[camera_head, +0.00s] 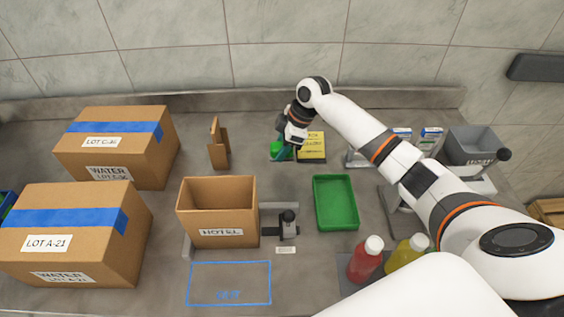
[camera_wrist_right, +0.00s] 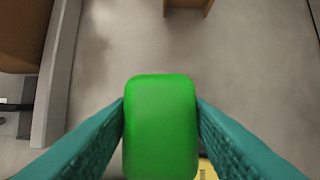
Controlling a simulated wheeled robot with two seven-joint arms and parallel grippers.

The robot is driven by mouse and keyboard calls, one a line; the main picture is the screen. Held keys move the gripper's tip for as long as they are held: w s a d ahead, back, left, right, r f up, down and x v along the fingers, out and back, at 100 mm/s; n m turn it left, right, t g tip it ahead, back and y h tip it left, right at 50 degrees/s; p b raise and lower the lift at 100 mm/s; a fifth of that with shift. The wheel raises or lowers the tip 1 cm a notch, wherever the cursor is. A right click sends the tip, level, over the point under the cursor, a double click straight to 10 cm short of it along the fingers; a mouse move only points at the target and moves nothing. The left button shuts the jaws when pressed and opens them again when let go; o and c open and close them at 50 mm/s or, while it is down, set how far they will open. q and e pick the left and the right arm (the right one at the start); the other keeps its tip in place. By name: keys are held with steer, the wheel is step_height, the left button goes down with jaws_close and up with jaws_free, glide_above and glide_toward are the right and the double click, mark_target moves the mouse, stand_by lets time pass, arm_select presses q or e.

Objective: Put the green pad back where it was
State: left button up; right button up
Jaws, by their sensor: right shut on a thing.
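The green pad (camera_head: 276,148) is a small rounded block at the back middle of the counter. In the wrist view the green pad (camera_wrist_right: 160,125) stands between the two teal fingers of my right gripper (camera_wrist_right: 160,120), one on each side. My right gripper (camera_head: 287,151) is shut on it, just left of a yellow note (camera_head: 312,142). The pad's underside is hidden, so I cannot tell whether it touches the counter. My left gripper is in neither view.
A brown stand (camera_head: 218,150) is left of the pad. An open carton (camera_head: 218,190), a small black-topped device (camera_head: 288,226) and a green tray (camera_head: 336,225) are nearer. Large cartons (camera_head: 70,240) fill the left. Red (camera_head: 365,262) and yellow (camera_head: 408,255) bottles stand front right.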

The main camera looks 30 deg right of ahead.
mark_target(282, 170)
step_height(282, 170, down, 6)
steer(key=shift+r+p, duration=0.15)
steer(key=shift+p, duration=0.25)
steer(key=shift+f, duration=0.2)
steer(key=o, duration=1)
steer(key=shift+o, duration=0.2)
steer(key=shift+r, duration=0.1)
